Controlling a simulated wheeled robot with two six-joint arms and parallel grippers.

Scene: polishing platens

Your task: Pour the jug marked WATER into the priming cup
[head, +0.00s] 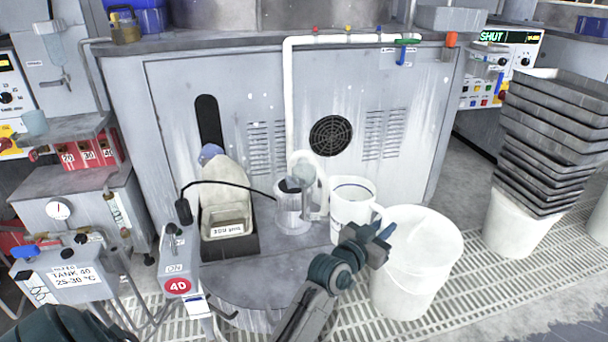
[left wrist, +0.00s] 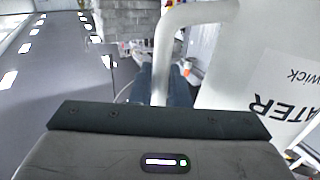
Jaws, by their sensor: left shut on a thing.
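My left gripper (head: 381,241) is shut on the handle of a white jug (head: 350,208), at the right edge of the round grey platen. The jug looks roughly upright, its open rim facing up; I cannot tell whether its base touches anything. In the left wrist view the jug (left wrist: 268,60) fills the right side, with its label partly showing "ATER", upside down. The pale handle (left wrist: 160,60) stands beyond the jaw. A clear cup-like vessel (head: 292,216) stands left of the jug; it may be the priming cup. My right gripper is not in view.
A large white bucket (head: 420,265) stands close to the right of the jug. A white pipe (head: 288,110) runs down the cabinet. Stacked grey trays (head: 550,140) stand at right.

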